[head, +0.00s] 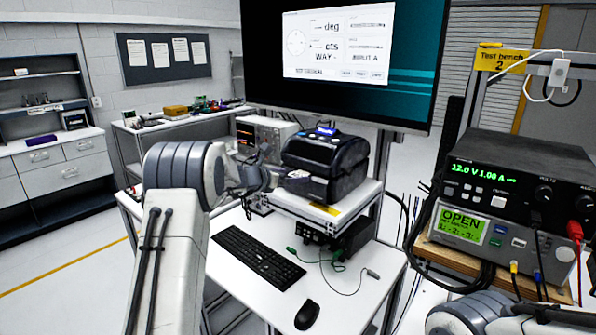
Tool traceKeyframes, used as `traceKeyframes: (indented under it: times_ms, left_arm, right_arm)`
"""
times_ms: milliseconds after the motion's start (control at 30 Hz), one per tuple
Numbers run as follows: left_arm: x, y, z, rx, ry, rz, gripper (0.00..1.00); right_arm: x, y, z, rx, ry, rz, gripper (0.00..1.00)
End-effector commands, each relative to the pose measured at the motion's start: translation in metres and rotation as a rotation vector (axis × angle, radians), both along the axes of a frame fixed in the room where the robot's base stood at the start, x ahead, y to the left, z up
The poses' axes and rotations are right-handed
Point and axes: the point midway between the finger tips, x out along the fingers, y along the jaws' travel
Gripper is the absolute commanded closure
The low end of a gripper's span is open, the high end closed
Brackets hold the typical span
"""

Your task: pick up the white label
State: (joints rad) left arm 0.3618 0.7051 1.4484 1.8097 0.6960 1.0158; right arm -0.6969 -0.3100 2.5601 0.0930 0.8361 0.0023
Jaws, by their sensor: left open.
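A black label printer (335,158) stands on a raised shelf above the white desk. A small white patch, which looks like the white label (298,174), shows at the lower front of the printer, close to my gripper. My left gripper (272,178) is at the printer's front left side, with its arm reaching in from the lower left. It is open, and I see nothing held in it. The fingers are small and dark here, so whether they touch the label cannot be told. My right gripper is out of view; only part of my right arm shows at the bottom right.
A keyboard (258,257) and a mouse (307,314) lie on the desk (345,302). A green-clipped cable (335,262) lies right of the keyboard. A large monitor (340,60) rises behind the printer. A power supply (515,185) and meter (500,240) with cables stand at right.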

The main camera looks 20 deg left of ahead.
Motion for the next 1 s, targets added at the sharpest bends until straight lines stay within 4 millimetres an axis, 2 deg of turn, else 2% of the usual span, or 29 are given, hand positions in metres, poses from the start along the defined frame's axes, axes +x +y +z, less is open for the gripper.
traceKeyframes:
  times_ms: [33, 167, 433, 567, 600, 667, 1000]
  left_arm:
    - [0.007, -0.003, 0.001, 0.0, 0.002, -0.001, 0.0]
    - [0.018, -0.007, -0.004, 0.002, -0.001, -0.002, 0.0]
    - [0.02, -0.007, -0.007, 0.001, 0.0, 0.0, 0.0]
    - [0.02, -0.007, -0.007, 0.001, 0.0, 0.0, 0.5]
    - [0.02, -0.007, -0.007, 0.001, 0.0, 0.0, 0.65]
    - [0.02, -0.007, -0.006, 0.001, 0.0, 0.0, 0.85]
    - [0.02, -0.007, -0.006, 0.001, 0.0, 0.0, 0.88]
  right_arm:
    - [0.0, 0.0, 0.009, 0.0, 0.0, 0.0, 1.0]
    - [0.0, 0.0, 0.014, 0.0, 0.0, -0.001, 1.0]
    - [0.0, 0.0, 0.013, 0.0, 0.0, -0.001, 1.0]
    - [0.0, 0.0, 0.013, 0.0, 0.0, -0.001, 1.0]
    - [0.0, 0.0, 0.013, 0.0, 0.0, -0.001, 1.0]
    - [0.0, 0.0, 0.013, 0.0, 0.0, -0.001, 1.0]
    - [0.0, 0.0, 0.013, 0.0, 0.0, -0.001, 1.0]
